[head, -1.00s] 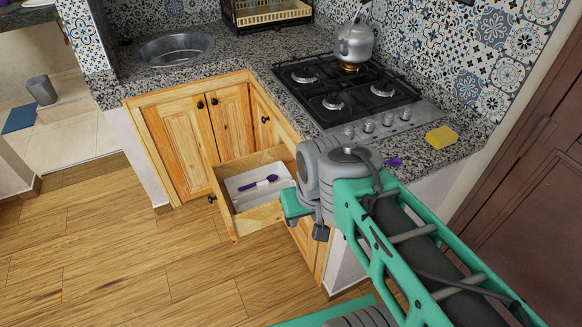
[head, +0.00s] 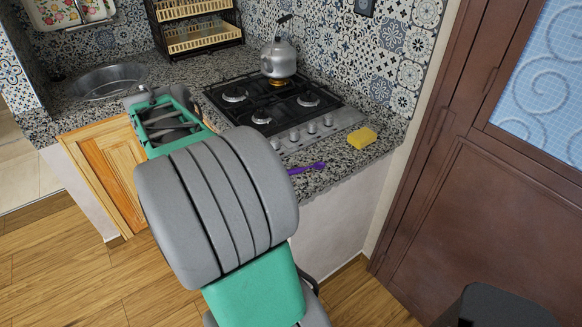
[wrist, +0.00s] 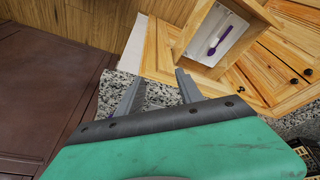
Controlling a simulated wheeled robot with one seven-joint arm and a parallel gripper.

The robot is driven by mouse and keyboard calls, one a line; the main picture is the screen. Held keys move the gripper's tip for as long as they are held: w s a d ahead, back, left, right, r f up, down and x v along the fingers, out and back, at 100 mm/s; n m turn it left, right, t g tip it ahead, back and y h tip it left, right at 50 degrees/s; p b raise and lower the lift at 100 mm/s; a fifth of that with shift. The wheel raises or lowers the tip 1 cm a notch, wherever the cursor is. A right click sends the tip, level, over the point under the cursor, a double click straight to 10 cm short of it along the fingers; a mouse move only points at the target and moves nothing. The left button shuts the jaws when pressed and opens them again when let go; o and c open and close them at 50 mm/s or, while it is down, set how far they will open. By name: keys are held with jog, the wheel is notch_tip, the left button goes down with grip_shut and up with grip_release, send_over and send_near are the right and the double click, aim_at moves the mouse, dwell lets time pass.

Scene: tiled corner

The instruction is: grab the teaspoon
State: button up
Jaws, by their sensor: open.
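A purple utensil (head: 307,168) lies on the granite counter's front edge, left of the yellow sponge, in the head view. Another purple utensil (wrist: 217,42), with a pale part, lies in a white tray inside the open wooden drawer (wrist: 262,10) in the wrist view. I cannot tell which of the two is the teaspoon. My gripper (wrist: 158,77) is open and empty, its fingers apart over the counter side of the drawer. In the head view my arm hides the drawer, and I cannot make out the gripper's fingers there.
A gas stove (head: 268,101) with a kettle (head: 279,60) stands on the counter (head: 345,160). A yellow sponge (head: 362,138) lies near the counter's right end. A brown door (head: 470,190) is at the right. Wooden floor (head: 60,275) is clear at the left.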

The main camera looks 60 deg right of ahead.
jog(key=s+d+m+g, duration=0.2)
jog(key=s+d+m, duration=0.25)
jog(key=d, duration=0.45)
jog(key=m+g, duration=0.1)
jog(key=m, duration=0.5)
send_near(295, 169)
jog(key=shift+w+f+p, duration=0.15)
jog(key=shift+f+p, duration=0.3)
jog(key=x, duration=0.5)
jog(key=s+p+x, duration=0.1)
jog(key=x, duration=0.1)
jog(key=shift+d, duration=0.35)
jog(key=shift+d+f, duration=0.1)
jog(key=shift+f, duration=0.2)
jog(key=shift+c, duration=0.5)
grip_shut()
